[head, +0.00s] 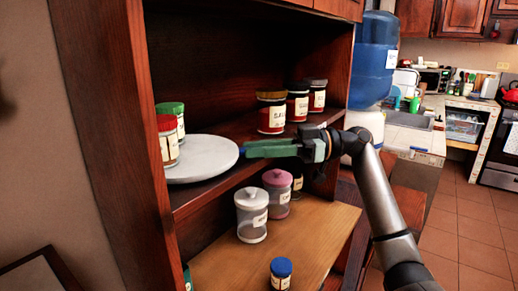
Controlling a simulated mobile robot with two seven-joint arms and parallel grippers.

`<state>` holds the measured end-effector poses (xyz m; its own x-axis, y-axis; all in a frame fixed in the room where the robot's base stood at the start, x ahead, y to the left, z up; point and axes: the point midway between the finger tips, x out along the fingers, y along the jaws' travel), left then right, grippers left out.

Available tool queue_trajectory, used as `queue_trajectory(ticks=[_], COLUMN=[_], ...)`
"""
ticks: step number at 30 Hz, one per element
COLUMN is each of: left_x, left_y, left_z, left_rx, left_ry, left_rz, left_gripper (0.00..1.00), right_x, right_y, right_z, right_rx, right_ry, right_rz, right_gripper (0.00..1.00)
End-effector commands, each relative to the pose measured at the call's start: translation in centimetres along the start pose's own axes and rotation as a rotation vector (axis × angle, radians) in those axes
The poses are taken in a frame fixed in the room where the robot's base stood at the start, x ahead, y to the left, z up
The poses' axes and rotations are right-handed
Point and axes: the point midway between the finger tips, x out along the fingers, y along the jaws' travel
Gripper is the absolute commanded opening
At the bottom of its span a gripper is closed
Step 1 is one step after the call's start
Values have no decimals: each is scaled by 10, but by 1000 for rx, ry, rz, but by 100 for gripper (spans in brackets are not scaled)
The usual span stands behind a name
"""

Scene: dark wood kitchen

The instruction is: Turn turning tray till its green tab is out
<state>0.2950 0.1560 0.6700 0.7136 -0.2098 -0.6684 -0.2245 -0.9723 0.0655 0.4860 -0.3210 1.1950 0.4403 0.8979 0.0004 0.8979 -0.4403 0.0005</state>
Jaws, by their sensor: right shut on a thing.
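The turning tray (213,171) is a round white disc on the cupboard's middle shelf, at the left. A small blue tab (242,150) sticks out at its right edge. My right gripper (246,150) reaches in from the right, and its green fingers are shut on the blue tab. I see no green tab on the tray; its far and left sides are partly hidden. A jar with a red lid (167,141) and a jar with a green lid (171,117) stand on the tray's left side. My left gripper is not in view.
Several labelled jars (271,113) stand at the right of the same shelf, behind my gripper. On the lower shelf (310,236) are a white-lidded jar (252,214), a pink-lidded jar (277,192) and a blue-lidded jar (281,274). The cupboard's left side wall (106,120) stands close to the tray.

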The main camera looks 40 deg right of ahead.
Motion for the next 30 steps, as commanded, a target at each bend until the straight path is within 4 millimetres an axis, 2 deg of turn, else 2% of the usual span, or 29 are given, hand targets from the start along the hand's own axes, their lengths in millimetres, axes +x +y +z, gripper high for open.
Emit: queue_trajectory(ticks=[22,23,30], left_x=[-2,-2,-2], left_y=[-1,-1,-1], left_z=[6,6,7], left_rx=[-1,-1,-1], left_ry=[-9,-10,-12], left_rz=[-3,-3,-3], left_gripper=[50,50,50], right_x=[1,1,1], right_y=[0,0,0], right_z=[1,1,0], right_rx=[1,1,1], right_ry=[-1,-1,-1], right_rz=[-45,-45,-45], right_gripper=[0,30,57])
